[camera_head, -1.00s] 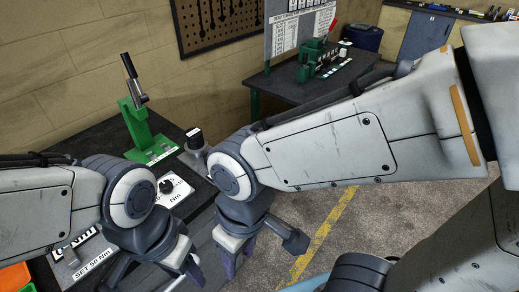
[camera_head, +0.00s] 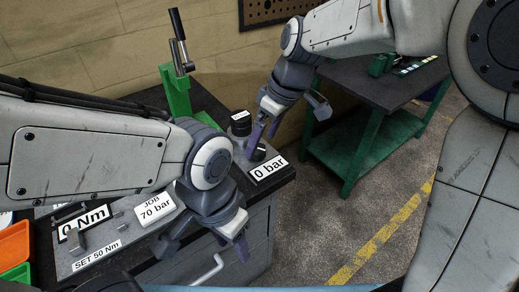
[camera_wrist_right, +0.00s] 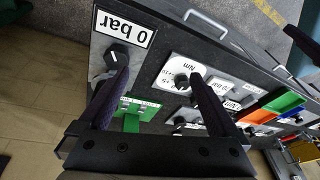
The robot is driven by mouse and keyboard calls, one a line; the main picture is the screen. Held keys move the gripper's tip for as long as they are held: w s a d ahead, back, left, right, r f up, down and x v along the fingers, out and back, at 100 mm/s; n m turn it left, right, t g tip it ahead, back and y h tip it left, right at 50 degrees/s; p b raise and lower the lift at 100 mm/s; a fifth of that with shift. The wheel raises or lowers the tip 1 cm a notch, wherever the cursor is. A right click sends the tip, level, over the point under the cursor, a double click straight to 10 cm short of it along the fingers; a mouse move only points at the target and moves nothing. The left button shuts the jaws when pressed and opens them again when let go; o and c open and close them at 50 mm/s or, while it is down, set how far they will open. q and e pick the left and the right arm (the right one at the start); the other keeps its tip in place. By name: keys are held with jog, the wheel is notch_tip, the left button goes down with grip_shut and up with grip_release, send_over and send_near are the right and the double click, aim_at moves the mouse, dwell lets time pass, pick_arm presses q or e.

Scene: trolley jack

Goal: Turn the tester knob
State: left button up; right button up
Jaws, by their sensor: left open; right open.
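A black knob (camera_wrist_right: 117,57) sits on a grey plate beside the "0 bar" sign (camera_wrist_right: 123,29) in the right wrist view. In the head view this sign (camera_head: 269,168) stands at the bench's right end with the dark knob (camera_head: 257,154) beside it. My right gripper (camera_head: 264,137) is open, its fingers pointing down above the knob. In the wrist view one fingertip overlaps the knob's edge; contact cannot be told. A second black knob (camera_wrist_right: 182,80) on a white "Nm" plate lies near the other fingertip. My left gripper (camera_head: 207,247) is open and empty at the bench's front edge.
A green press (camera_head: 178,90) with a lever stands at the back of the bench. "JOB 70 bar" (camera_head: 157,207) and "0 Nm" (camera_head: 85,222) signs lie left. Orange and green bins (camera_head: 14,245) are far left. A green-legged table (camera_head: 375,100) stands beyond a floor gap.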

jog(key=n+b, duration=0.2)
send_near(258, 148)
pick_arm(q)
notch_tip(258, 148, down, 3)
jog(key=shift+f, duration=0.2)
pick_arm(e)
jog(key=shift+t+y, duration=0.4)
jog(key=x, duration=0.9)
jog(key=shift+s+d+f, duration=0.1)
jog(key=shift+s+d, duration=0.05)
jog(key=shift+s, duration=0.15)
jog(key=c, duration=1.4)
jog(key=shift+o, duration=0.2)
